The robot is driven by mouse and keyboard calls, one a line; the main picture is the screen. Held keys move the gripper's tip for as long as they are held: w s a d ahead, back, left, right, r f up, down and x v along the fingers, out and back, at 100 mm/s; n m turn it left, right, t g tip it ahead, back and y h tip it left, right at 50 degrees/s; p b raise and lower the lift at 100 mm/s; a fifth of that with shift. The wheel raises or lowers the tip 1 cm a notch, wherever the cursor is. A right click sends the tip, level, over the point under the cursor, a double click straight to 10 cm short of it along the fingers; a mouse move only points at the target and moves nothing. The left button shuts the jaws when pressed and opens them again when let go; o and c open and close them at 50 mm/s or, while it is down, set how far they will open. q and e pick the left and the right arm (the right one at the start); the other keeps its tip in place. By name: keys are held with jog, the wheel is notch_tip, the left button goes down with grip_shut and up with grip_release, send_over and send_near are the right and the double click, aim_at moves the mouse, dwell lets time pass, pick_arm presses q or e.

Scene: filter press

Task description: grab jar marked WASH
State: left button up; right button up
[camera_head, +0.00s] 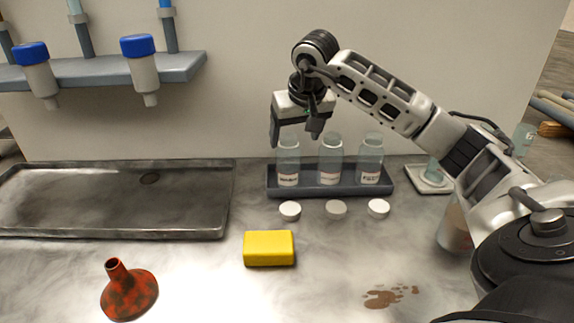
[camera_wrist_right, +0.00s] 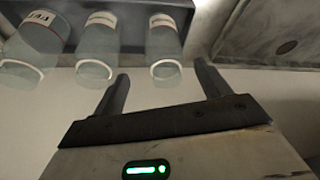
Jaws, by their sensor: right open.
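Three clear open jars with white labels stand in a row in a dark tray (camera_head: 328,192): a left jar (camera_head: 288,165), a middle jar (camera_head: 330,163) and a right jar (camera_head: 370,160). The label words are too small or blurred to read, so I cannot tell which says WASH. My right gripper (camera_head: 294,133) is open and empty, at the mouth of the left jar. In the right wrist view, the fingers (camera_wrist_right: 160,72) point toward the jar (camera_wrist_right: 163,50) at the right of the row; contact is not clear. My left gripper is not in view.
Three white caps (camera_head: 336,208) lie before the jar tray. A yellow block (camera_head: 269,248), a red-black funnel (camera_head: 129,290) and a brown spill (camera_head: 390,296) are nearer. A metal basin (camera_head: 110,236) is left, under a shelf (camera_head: 180,68) with blue-capped tubes.

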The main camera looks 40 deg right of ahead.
aim_at(288, 152)
jog(key=x, duration=0.7)
jog(key=shift+w+a, duration=0.1)
jog(key=shift+w, duration=0.4)
jog(key=c, duration=1.1)
